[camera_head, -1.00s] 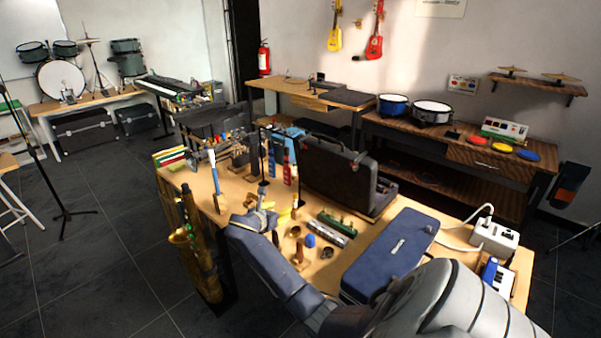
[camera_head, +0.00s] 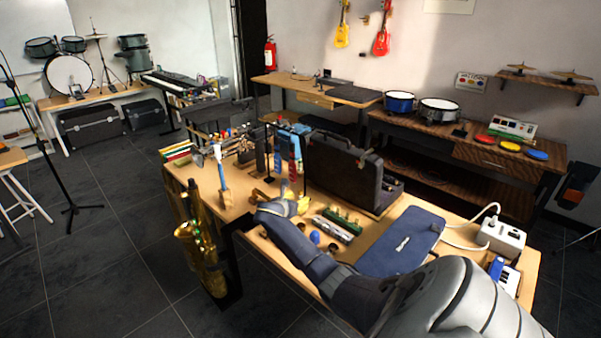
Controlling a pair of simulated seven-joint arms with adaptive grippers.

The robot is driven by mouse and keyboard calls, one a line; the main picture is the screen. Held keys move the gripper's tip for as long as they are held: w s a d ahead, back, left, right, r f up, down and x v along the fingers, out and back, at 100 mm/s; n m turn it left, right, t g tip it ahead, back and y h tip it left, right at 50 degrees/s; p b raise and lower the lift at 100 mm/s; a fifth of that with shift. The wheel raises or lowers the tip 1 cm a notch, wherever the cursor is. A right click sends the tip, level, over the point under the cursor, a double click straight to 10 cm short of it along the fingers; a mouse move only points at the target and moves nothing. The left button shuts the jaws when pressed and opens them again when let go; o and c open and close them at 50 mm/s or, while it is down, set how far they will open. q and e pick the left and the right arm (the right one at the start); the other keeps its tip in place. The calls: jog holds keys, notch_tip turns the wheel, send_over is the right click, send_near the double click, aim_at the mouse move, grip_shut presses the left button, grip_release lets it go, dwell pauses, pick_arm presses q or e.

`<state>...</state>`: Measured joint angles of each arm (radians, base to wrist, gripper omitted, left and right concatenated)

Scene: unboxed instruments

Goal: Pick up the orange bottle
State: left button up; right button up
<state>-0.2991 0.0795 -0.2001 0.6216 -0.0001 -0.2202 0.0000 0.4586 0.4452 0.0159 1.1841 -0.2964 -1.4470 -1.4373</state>
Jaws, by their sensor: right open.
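My right arm reaches in from the bottom right, over the front of the wooden table (camera_head: 186,176). My right gripper (camera_head: 262,191) is small in the camera_head view, open, over the table's front middle part. I cannot clearly make out an orange bottle; small yellow and orange items (camera_head: 303,206) lie just right of the gripper, too small to identify. My arm hides part of the table front. My left gripper is not in view.
An open black case (camera_head: 338,170) stands behind my arm, and a blue case (camera_head: 405,243) lies to the right. A saxophone (camera_head: 203,250) stands at the table's front left. A white power strip (camera_head: 501,236) sits far right.

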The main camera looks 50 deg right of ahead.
aim_at(301, 199)
jog(key=shift+x, duration=1.6)
jog(key=shift+o, duration=0.2)
jog(key=shift+s, duration=0.1)
grip_shut()
